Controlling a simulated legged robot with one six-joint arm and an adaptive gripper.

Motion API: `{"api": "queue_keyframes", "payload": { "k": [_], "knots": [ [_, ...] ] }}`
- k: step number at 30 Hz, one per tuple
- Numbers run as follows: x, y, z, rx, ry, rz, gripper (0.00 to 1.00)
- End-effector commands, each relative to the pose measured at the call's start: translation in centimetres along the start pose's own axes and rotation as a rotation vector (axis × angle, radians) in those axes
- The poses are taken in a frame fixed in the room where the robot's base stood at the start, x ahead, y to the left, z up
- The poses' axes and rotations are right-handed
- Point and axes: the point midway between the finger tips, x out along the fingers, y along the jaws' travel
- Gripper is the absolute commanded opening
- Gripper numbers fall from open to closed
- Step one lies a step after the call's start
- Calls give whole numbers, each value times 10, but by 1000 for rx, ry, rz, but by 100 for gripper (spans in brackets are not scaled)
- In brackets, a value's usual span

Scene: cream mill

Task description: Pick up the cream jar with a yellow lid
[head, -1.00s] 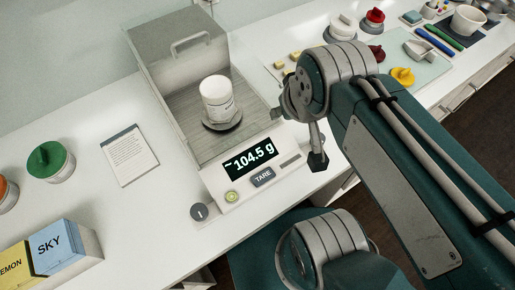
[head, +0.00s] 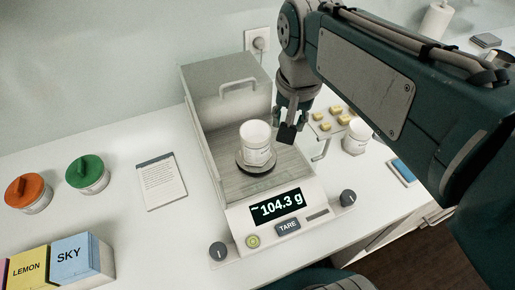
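No jar with a yellow lid shows in the head view now. An open white jar (head: 256,143) with a printed label stands upright on the round pan (head: 256,168) of the scale. My gripper (head: 290,127) points down just right of this jar, apart from it in the picture. Its dark fingertip pad shows, but the gap between the fingers is unclear, and I see nothing held. Another white jar (head: 357,136) stands further right, partly behind my arm.
The scale (head: 235,214) has a tall shield and reads about 104.3 g. Orange-lidded (head: 28,194) and green-lidded (head: 87,174) jars, a paper sheet (head: 161,182) and a SKY box (head: 79,262) are left. A rack of small yellow pieces (head: 335,118) is right.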

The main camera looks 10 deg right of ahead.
Motion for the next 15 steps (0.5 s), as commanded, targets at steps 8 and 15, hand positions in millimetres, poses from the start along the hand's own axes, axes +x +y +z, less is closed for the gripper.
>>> {"api": "queue_keyframes", "payload": {
  "k": [8,15],
  "knots": [
    [4,-43,-26,134,-129,76,44],
    [26,-43,-24,149,-142,86,44]
  ]
}}
